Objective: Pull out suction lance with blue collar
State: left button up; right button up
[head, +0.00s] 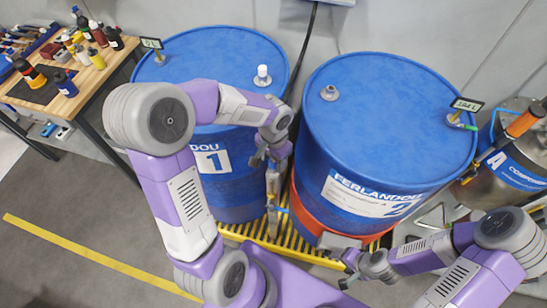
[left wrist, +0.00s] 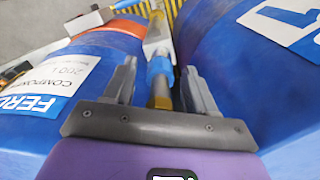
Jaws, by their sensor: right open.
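In the left wrist view, a rod with a bright blue collar (left wrist: 160,68) and a brass-coloured section runs between the fingers of my left gripper (left wrist: 160,88). Gaps show on both sides, so the fingers look open around it, not closed on it. In the head view my left gripper (head: 270,158) points down into the gap between the two blue drums. A grey upright part (head: 272,185) shows just below it; the collar is hard to make out there. My right gripper (head: 350,272) is open and empty, low in front of drum 2.
Drum 1 (head: 215,60) and drum 2 (head: 385,100) stand close on either side of the left gripper, above a yellow grating (head: 255,237). A steel vessel (head: 510,165) stands at right. A bench (head: 90,85) with bottles is at upper left. The floor at left is clear.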

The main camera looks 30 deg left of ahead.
pick_arm(q)
grip_shut()
jog(key=shift+r+p, duration=0.3)
jog(key=shift+r, duration=0.15)
dwell(0.3)
jog(key=shift+r+p, duration=1.95)
jog(key=shift+r, duration=0.45)
